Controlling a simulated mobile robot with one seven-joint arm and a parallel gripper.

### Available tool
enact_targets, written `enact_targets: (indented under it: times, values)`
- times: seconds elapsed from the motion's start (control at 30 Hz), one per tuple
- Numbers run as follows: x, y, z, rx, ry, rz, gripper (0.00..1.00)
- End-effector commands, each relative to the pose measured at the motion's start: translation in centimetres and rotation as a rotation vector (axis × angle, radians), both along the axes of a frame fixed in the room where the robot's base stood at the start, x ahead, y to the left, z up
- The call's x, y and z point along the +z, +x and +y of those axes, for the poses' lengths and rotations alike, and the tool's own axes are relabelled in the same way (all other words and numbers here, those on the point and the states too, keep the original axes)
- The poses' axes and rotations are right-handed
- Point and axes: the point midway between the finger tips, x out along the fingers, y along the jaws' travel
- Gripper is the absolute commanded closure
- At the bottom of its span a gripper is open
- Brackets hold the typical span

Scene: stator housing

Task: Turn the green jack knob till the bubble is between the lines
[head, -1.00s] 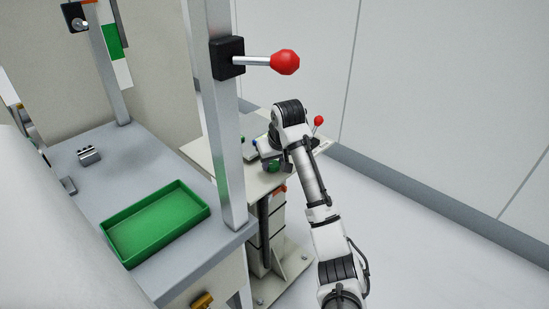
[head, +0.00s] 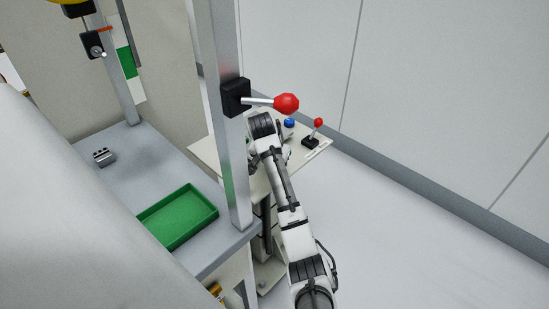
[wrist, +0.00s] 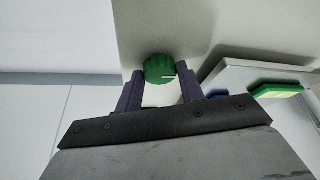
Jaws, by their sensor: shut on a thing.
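The green jack knob (wrist: 160,69) shows in the wrist view, round and ridged with a white mark on its face. My gripper (wrist: 161,73) has one dark finger on each side of the knob and is shut on it. In the head view my arm covers the knob and the fingers. In the wrist view a green part with a yellow edge (wrist: 277,90) lies on a pale plate to the right; I cannot tell what it is. I cannot make out a bubble or its lines in any view.
A red-ball lever (head: 285,103) sticks out from a metal post (head: 231,170) close to my arm. The pale table (head: 222,158) bears a blue knob (head: 289,123) and a small red-tipped lever (head: 317,124). A green tray (head: 178,217) sits on the grey bench. Open floor lies to the right.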

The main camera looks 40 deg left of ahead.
Motion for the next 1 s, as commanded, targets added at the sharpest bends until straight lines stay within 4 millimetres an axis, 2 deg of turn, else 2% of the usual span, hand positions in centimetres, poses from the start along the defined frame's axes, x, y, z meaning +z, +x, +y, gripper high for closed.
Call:
enact_targets:
  times: [0.23, 0.7, 0.73, 0.87, 1.0]
  values:
    - [0.14, 0.03, 0.07, -0.063, 0.002, -0.002, 0.85]
    - [0.08, 0.05, 0.09, -0.074, 0.002, -0.002, 0.85]
    - [0.08, 0.05, 0.09, -0.074, 0.002, -0.002, 0.59]
    - [0.07, 0.04, 0.08, -0.074, 0.002, -0.002, 0.42]
    - [0.04, 0.03, 0.07, -0.073, 0.001, -0.001, 0.40]
